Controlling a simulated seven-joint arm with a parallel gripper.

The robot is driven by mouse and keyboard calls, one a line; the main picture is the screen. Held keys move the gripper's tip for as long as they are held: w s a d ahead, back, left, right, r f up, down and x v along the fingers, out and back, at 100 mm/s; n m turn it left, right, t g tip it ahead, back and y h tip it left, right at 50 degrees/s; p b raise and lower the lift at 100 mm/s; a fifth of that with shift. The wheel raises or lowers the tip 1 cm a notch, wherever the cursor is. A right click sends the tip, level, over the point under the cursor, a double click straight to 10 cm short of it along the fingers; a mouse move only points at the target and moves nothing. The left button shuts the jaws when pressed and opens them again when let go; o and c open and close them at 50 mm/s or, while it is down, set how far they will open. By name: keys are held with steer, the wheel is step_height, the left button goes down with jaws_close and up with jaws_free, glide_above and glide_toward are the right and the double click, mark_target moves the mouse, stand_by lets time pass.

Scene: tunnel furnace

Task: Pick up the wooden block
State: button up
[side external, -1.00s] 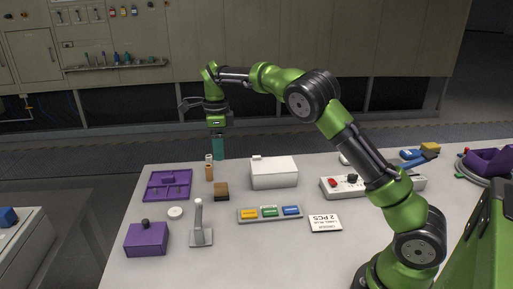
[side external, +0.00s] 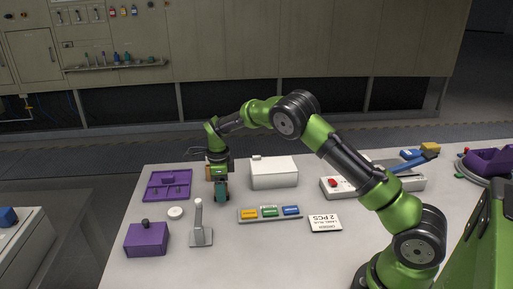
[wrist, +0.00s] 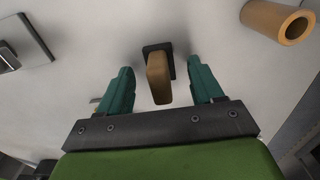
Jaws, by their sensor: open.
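The wooden block (wrist: 158,80) is tan brown and stands on a small dark base (wrist: 168,50). In the wrist view it lies between the two teal fingers of my gripper (wrist: 162,76), with a gap on each side. My gripper is open and holds nothing. In the side view my gripper (side external: 221,190) is low over the table, in front of the white box's left end. There the gripper hides most or all of the block.
A tan hollow cylinder (wrist: 270,20) stands near the block. A white box (side external: 274,173) is to the right, a purple tray (side external: 168,186) to the left. A grey stand with an upright handle (side external: 200,225) and a tray of coloured pieces (side external: 269,214) are in front.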

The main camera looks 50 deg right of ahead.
steer(key=shift+f, duration=0.5)
steer(key=c, duration=1.1)
steer(key=shift+c, duration=0.2)
steer(key=shift+r, duration=0.5)
steer(key=r, duration=0.2)
steer(key=shift+s+r, duration=0.3)
steer(key=shift+r, duration=0.1)
steer(key=s, duration=0.5)
steer(key=s+a, duration=0.1)
steer(key=s, duration=0.4)
steer(key=s+r, duration=0.1)
steer(key=s, duration=0.4)
steer(key=shift+s+a+r, duration=0.1)
steer(key=shift+s+a, duration=0.05)
steer(key=shift+s, duration=0.05)
